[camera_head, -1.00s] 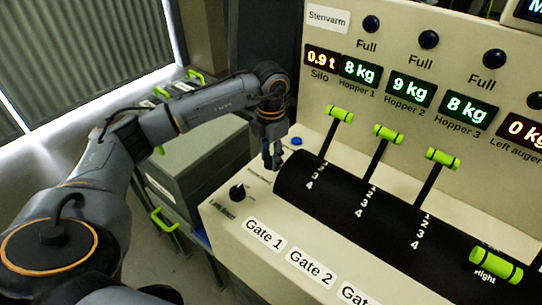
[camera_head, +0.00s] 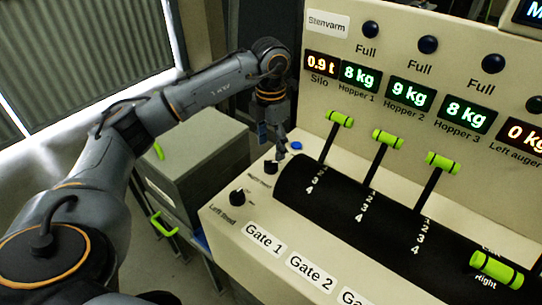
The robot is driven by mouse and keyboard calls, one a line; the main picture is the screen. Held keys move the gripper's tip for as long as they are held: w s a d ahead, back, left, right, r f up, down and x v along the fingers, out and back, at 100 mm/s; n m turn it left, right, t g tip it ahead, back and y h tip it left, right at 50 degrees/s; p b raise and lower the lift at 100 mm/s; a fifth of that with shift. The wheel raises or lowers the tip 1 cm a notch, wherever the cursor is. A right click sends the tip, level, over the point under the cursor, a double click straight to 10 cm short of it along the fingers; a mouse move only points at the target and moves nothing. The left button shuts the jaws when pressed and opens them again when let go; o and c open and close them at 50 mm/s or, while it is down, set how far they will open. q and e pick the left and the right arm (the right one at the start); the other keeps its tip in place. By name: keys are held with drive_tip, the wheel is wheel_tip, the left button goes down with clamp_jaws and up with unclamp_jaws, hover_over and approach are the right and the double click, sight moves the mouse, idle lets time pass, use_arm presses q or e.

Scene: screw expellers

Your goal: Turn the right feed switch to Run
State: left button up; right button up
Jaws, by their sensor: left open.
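The right feed switch (camera_head: 271,166) is a small black knob at the far left corner of the cream console, with a small label below it. Its pointer direction is too small to read. My left gripper (camera_head: 273,146) is open and points down, just above and behind the knob in the picture. Its fingers appear apart from the knob and hold nothing. The left feed switch (camera_head: 237,196) is a similar black knob nearer the front, labelled "Left feed". My right gripper is out of view.
A blue button (camera_head: 296,146) is right of the gripper. A black drum (camera_head: 330,195) with several green-handled levers (camera_head: 340,119) fills the console. Displays stand on the back panel (camera_head: 440,55). A grey cabinet (camera_head: 190,160) is left of the console.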

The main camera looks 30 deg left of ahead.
sight(271, 161)
use_arm(q)
wheel_tip(271, 161, up, 6)
drive_tip(key=shift+r, duration=0.1)
idle(0.6)
